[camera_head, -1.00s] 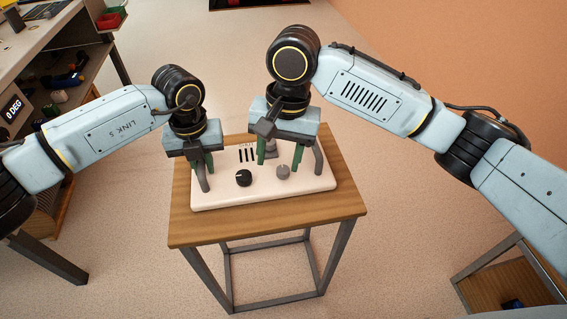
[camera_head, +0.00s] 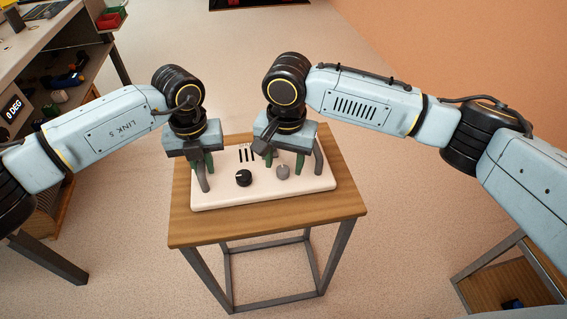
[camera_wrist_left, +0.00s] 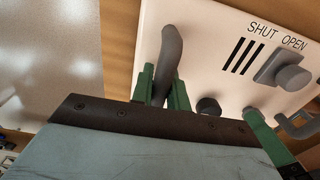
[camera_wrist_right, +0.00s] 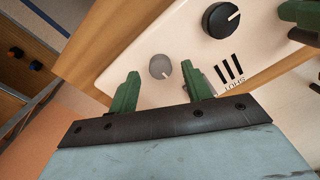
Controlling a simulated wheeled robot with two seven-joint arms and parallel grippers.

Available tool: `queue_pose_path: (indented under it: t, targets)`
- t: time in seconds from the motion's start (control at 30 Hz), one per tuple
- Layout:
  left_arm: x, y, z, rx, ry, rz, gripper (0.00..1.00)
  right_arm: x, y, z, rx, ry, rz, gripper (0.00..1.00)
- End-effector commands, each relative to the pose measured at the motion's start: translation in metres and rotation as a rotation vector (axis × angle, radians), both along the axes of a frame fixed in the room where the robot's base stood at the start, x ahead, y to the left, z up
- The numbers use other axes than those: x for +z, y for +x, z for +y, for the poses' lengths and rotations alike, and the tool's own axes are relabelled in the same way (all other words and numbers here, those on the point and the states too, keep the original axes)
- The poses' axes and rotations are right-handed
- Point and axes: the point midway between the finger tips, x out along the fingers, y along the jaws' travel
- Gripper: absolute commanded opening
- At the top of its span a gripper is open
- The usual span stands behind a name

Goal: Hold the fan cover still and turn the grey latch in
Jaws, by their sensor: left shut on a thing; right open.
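The fan cover (camera_head: 220,195) is a cream panel lying on a small wooden table. My left gripper (camera_head: 203,164) is shut on its left grey handle (camera_wrist_left: 171,50). My right gripper (camera_head: 286,160) is open above the panel's right half. A round grey knob with a white mark (camera_wrist_right: 160,66) shows between its fingers, with gaps beside it; it also shows in the head view (camera_head: 283,172). A grey square-based latch piece (camera_wrist_left: 284,70) stands beside the words SHUT and OPEN in the left wrist view; my right gripper hides it in the head view. I cannot tell which grey part is the task's latch.
A black knob (camera_head: 243,178) sits on the cover between the grippers. A second grey handle (camera_head: 319,160) stands at the cover's right end, close to my right gripper. The wooden tabletop (camera_head: 270,222) is bare in front. A cluttered bench (camera_head: 60,40) stands at the left.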

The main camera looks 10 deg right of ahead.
Motion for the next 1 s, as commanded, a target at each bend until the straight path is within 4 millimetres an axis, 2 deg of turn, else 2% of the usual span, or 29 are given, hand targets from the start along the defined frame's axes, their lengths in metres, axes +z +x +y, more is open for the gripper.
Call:
queue_pose_path:
  t: [0.2, 0.47, 0.8, 1.0]
  targets:
    - [0.0001, 0.0, -0.0001, 0.0, 0.0, 0.0, 0.0, -0.0143, 0.0001, 0.0006, 0.002, 0.0, 0.0, 0.49]
    - [0.0001, 0.0, -0.0002, 0.0, 0.0, 0.0, 0.0, -0.0151, 0.0001, 0.0007, 0.002, 0.0, 0.0, 0.49]
    - [0.0001, 0.0, -0.0001, 0.0, 0.0, 0.0, 0.0, -0.0148, 0.0001, 0.0007, 0.001, 0.0, 0.0, 0.04]
    - [0.0001, 0.0001, 0.0001, 0.0, 0.0, 0.0, 0.0, -0.0147, 0.0001, 0.0007, 0.013, 0.001, -0.001, 0.04]
